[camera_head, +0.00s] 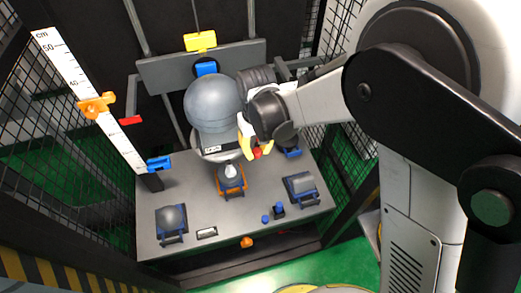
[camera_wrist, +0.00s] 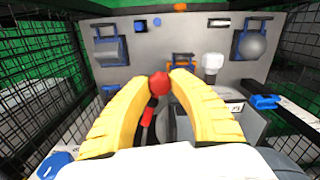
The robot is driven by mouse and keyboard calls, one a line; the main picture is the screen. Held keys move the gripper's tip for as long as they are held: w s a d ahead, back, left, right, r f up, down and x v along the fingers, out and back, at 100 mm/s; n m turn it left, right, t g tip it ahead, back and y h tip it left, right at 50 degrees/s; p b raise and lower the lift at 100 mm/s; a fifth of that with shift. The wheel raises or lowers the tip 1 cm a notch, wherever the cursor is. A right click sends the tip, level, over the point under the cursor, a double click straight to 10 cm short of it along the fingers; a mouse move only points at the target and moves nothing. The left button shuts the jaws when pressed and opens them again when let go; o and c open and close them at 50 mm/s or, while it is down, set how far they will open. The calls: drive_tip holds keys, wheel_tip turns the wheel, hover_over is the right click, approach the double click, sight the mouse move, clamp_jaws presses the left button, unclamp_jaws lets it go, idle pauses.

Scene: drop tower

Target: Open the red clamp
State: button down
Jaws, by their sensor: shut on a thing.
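The red clamp shows as a round red knob (camera_wrist: 159,83) with a red lever part (camera_wrist: 148,117) below it in the wrist view. My gripper (camera_wrist: 164,80) has yellow fingers, shut on the red knob from both sides. In the head view, my gripper (camera_head: 259,152) is just right of the big grey rounded weight (camera_head: 213,100), and only a bit of red shows at its fingertips. Most of the clamp body is hidden behind my fingers and wrist.
A grey base plate (camera_head: 190,185) carries blue-framed fixtures and an orange-framed one (camera_head: 231,180). A ruler (camera_head: 88,98) with orange and blue sliders stands at left. A yellow block (camera_head: 200,41) sits on the crossbar above. Black mesh walls (camera_head: 50,130) close in both sides.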

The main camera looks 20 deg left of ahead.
sight(255, 150)
drive_tip(key=shift+a+m, duration=0.3)
drive_tip(key=shift+m, duration=0.5)
drive_tip(key=c, duration=1.1)
unclamp_jaws()
drive_tip(key=shift+a, duration=0.1)
wheel_tip(255, 150, up, 12)
